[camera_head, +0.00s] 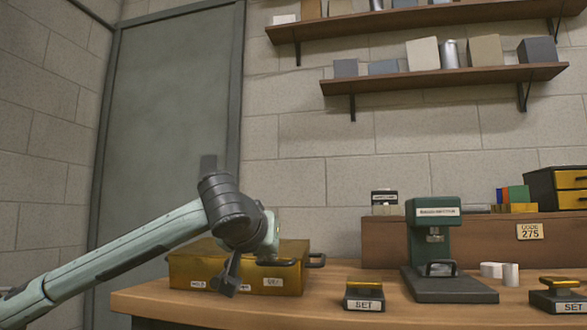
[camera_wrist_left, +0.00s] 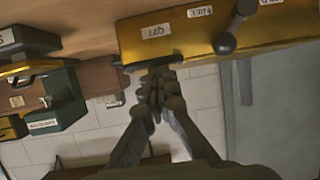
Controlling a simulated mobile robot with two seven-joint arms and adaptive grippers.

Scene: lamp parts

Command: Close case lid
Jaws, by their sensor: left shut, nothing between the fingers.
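The case is a yellow-brass box (camera_head: 290,280) with white labels at the left end of the bench. No raised lid shows on it; my arm hides part of its top, so I cannot tell if the lid is fully down. A dark lever with a round end (camera_head: 229,285) hangs at its front; it also shows in the left wrist view (camera_wrist_left: 225,43). My left gripper (camera_head: 276,262) is shut and empty at the upper front edge of the case, above the right-hand label. In the inverted left wrist view, its fingertips (camera_wrist_left: 158,74) are close to that edge; contact is unclear.
A green press (camera_head: 435,240) stands mid-bench between two small SET blocks (camera_head: 364,294) (camera_head: 560,296). White cylinders (camera_head: 500,271) stand behind. Wall shelves (camera_head: 440,80) hang above.

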